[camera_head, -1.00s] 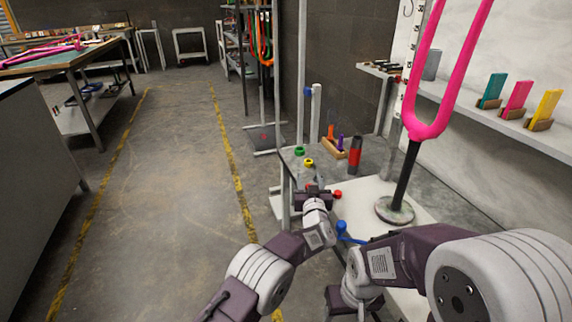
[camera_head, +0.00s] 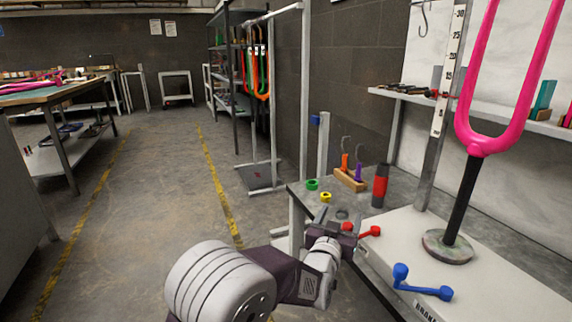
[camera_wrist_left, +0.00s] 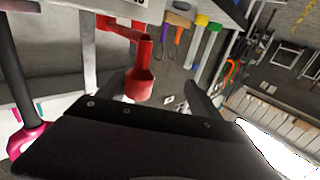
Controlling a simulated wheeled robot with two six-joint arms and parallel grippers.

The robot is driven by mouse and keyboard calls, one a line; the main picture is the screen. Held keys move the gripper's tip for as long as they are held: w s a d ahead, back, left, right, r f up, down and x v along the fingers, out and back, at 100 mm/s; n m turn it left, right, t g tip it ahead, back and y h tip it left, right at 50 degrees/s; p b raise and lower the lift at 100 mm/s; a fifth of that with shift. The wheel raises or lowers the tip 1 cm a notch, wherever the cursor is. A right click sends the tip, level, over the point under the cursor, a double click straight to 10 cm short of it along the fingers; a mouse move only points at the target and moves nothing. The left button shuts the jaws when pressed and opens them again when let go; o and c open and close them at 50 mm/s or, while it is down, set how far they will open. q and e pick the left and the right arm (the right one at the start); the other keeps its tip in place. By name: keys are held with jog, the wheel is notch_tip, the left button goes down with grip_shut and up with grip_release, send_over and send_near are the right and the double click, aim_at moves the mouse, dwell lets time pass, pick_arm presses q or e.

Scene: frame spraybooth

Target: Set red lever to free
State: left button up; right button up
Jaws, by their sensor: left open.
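The red lever (camera_head: 370,232) sits at the left end of the pale bench unit in the head view. In the left wrist view its red knob (camera_wrist_left: 140,85) hangs from a short red arm at the top. My left gripper (camera_head: 342,240) is at the lever's near-left side in the head view. In the wrist view my left gripper (camera_wrist_left: 152,88) is open, with the knob showing between its dark fingers. Whether a finger touches the knob cannot be told. My right gripper is not in view.
A blue lever (camera_head: 425,286) sits on the front of the pale unit. A pink fork (camera_head: 487,142) stands on a dark post behind it. Green (camera_head: 312,184) and yellow rings, a red-and-black cylinder (camera_head: 380,186) and a wooden holder lie beyond. Floor at left is clear.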

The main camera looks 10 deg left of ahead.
pick_arm(q)
jog(key=s+a+r+g+y+p, duration=0.1)
jog(key=s+a+r+g+p, duration=0.4)
jog(key=p, duration=1.4)
jog(key=s+a+r+n+g+y+p, duration=0.1)
jog(key=s+a+r+g+p, duration=0.5)
jog(key=s+r+p, duration=0.6)
notch_tip(320, 180, up, 4)
jog(key=a+p, duration=0.1)
jog(key=p, duration=0.7)
jog(key=shift+s+f, duration=0.15)
jog(key=shift+s, duration=0.05)
jog(key=shift+a, duration=0.1)
